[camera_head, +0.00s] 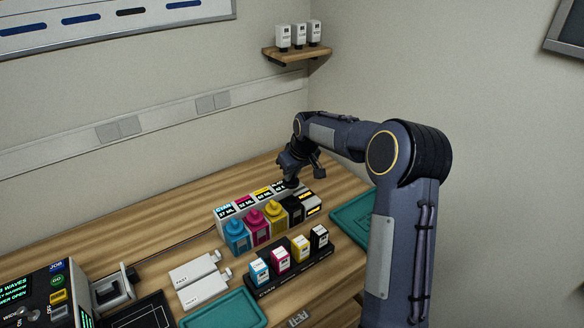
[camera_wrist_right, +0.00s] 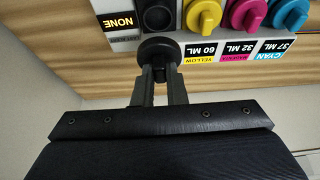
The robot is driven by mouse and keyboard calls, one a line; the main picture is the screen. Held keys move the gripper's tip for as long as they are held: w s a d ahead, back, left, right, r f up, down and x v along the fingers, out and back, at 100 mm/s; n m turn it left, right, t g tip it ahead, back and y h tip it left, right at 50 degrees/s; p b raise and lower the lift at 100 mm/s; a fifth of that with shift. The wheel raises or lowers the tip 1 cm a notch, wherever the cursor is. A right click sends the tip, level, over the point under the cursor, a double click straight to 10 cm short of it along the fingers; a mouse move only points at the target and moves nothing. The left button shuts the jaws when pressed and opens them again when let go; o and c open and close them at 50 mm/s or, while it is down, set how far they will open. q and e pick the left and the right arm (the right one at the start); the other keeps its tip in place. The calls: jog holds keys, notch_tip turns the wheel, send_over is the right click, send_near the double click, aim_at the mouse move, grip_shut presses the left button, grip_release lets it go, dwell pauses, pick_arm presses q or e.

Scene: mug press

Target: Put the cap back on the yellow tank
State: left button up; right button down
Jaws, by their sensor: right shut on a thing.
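The yellow tank (camera_head: 276,217) stands in the tank row between the magenta tank (camera_head: 256,228) and the black tank. It shows a yellow cap-like top in the wrist view (camera_wrist_right: 203,14). My right gripper (camera_head: 291,183) is at the back of the row, by the black end. In the wrist view my right gripper (camera_wrist_right: 158,66) is shut on a round black cap (camera_wrist_right: 158,48). The held cap is in front of the black tank (camera_wrist_right: 156,17), whose round dark top looks uncapped. The label behind the gripper is hidden. My left gripper is out of view.
The cyan tank (camera_head: 236,237) ends the row at left. Small cartridges stand in a black rack (camera_head: 310,265) in front. Teal trays lie at front (camera_head: 228,310) and right (camera_head: 349,220). White packs (camera_head: 195,270) lie left of the rack. Bare wood shows behind the row.

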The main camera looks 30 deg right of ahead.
aim_at(294, 185)
jog(key=shift+f+b, duration=2.15)
jog(key=shift+f, duration=0.95)
jog(key=shift+f, duration=0.15)
jog(key=c, duration=0.9)
grip_release()
jog(key=shift+r+p, duration=2.4)
jog(key=shift+r, duration=1.15)
